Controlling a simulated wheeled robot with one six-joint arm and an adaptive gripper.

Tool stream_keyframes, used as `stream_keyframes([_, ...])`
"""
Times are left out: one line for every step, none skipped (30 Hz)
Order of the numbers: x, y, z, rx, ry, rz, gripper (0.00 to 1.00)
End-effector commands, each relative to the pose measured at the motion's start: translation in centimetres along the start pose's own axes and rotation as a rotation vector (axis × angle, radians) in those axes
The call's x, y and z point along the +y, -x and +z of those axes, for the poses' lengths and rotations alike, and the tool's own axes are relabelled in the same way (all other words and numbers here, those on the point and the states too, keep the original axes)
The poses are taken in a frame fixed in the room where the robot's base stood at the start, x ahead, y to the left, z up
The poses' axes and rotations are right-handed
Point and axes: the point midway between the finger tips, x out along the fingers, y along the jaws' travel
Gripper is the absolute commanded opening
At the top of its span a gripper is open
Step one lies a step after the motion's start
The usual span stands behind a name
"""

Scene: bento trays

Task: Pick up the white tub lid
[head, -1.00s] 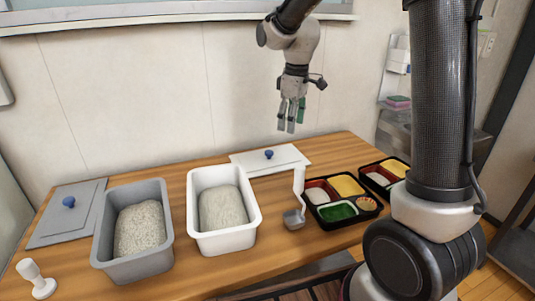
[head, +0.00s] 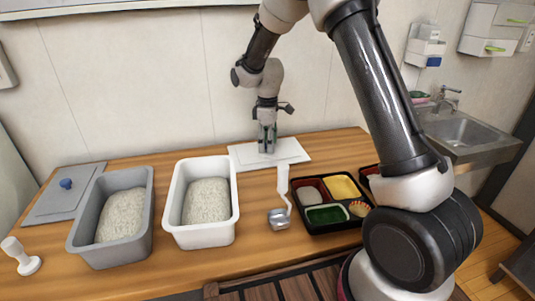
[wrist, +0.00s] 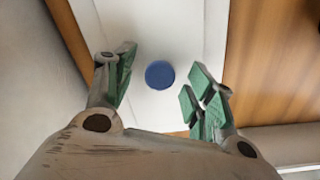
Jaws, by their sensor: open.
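The white tub lid (head: 290,150) lies flat on the table at the back, behind the scoop and next to the wall. Its round blue knob (wrist: 160,74) shows in the wrist view, between and just beyond the fingertips. My gripper (head: 267,148) points down over the lid, and in the head view it hides the knob. In the wrist view my gripper (wrist: 158,88) is open, with green finger pads on either side of the knob and a gap on both sides. I cannot tell the exact height of the fingertips above the lid.
A white tub (head: 235,213) and a grey tub (head: 77,240), both with rice, stand to the left. A grey lid (head: 45,207) with a blue knob lies far left, near a white stamp-like tool (head: 20,258). A scoop (head: 283,185) and a bento tray (head: 330,228) are in front of the lid.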

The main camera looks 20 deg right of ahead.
Motion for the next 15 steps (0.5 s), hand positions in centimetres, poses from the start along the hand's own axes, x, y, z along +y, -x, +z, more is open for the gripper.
stream_keyframes([0.0,-0.8,0.0,-0.001,0.000,-0.001,0.55])
stream_keyframes([0.0,-1.1,0.0,-0.001,0.000,-0.001,0.55])
stream_keyframes([0.0,-1.5,0.0,-0.001,0.000,-0.001,0.55])
stream_keyframes([0.0,-1.7,0.0,0.000,0.000,0.000,0.55])
stream_keyframes([0.0,-1.8,0.0,0.000,0.000,0.000,0.55])
stream_keyframes([0.0,-1.9,0.0,0.001,0.000,0.001,0.55])
stream_keyframes([0.0,-1.9,0.0,0.001,-0.001,0.001,0.55])
stream_keyframes([0.0,-1.9,0.0,0.001,-0.001,0.002,0.55])
stream_keyframes([0.0,-1.9,0.0,0.001,-0.001,0.002,0.55])
stream_keyframes([0.0,-1.9,0.0,0.001,-0.001,0.002,0.55])
stream_keyframes([0.0,-1.9,0.0,0.001,-0.001,0.001,0.55])
stream_keyframes([0.0,-1.9,0.0,0.001,-0.001,0.001,0.51])
stream_keyframes([0.0,-1.9,0.0,0.001,-0.001,0.001,0.46])
stream_keyframes([0.0,-1.9,0.0,0.001,-0.001,0.001,0.40])
stream_keyframes([0.0,-1.9,0.0,0.001,-0.001,0.001,0.33])
